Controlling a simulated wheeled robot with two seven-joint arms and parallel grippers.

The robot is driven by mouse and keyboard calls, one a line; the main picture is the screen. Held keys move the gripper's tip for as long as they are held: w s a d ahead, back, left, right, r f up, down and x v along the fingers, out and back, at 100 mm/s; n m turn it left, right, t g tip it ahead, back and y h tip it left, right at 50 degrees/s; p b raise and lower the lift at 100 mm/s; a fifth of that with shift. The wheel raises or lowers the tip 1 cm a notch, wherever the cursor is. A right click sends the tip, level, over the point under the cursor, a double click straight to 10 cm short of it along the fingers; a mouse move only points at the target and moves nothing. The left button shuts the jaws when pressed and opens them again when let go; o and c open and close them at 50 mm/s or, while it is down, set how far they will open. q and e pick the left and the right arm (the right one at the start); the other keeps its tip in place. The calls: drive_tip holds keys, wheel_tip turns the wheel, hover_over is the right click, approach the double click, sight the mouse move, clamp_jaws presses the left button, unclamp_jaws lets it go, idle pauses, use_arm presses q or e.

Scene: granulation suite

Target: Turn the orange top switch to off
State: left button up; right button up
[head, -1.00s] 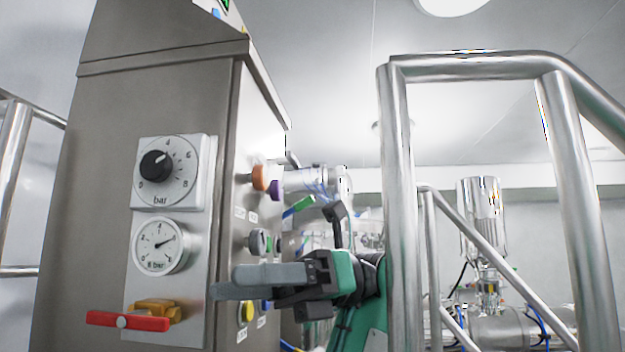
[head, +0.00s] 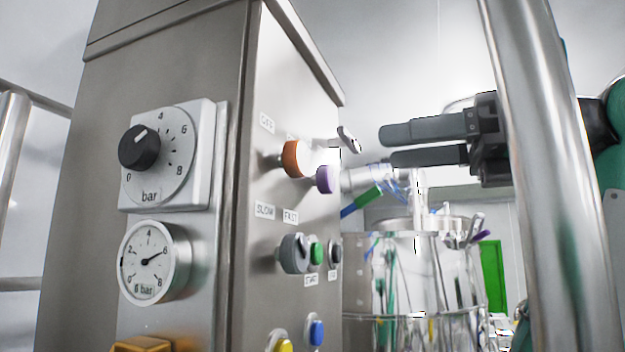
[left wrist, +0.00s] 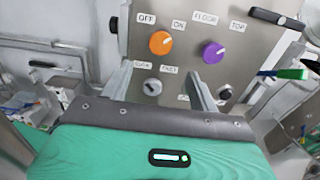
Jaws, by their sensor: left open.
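The orange switch (head: 292,159) is a round knob on the side face of the steel cabinet. In the left wrist view the orange switch (left wrist: 160,43) sits under the OFF and ON labels, and its pale mark seems to tilt toward ON. A purple knob (head: 325,179) is to its right. My left gripper (head: 388,146) is open and empty, off to the right of the orange switch and apart from the panel. In the left wrist view its fingers (left wrist: 157,70) point at the panel, with the orange switch beyond the tips. My right gripper is not in view.
Below are a grey switch (head: 293,253), a green button (head: 317,253), and yellow (head: 280,344) and blue (head: 316,332) buttons. A pressure dial (head: 140,147) and gauge (head: 148,262) are on the front face. A steel rail post (head: 545,170) stands at right, in front of my arm.

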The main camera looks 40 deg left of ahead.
use_arm(q)
drive_tip(key=p, duration=0.2)
approach(304, 160)
drive_tip(key=x, duration=0.2)
drive_tip(key=p+x, duration=0.2)
drive_tip(key=x, duration=0.3)
drive_tip(key=shift+s+a+r, duration=0.1)
drive_tip(key=shift+s+a, duration=0.05)
drive_tip(key=shift+a, duration=0.5)
drive_tip(key=shift+s+a+p, duration=0.2)
drive_tip(key=shift+a+p, duration=0.1)
drive_tip(key=shift+a, duration=0.15)
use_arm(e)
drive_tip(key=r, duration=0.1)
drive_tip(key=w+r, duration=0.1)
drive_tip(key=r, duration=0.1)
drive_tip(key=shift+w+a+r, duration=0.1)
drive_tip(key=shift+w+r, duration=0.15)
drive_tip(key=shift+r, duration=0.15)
use_arm(q)
drive_tip(key=c, duration=1)
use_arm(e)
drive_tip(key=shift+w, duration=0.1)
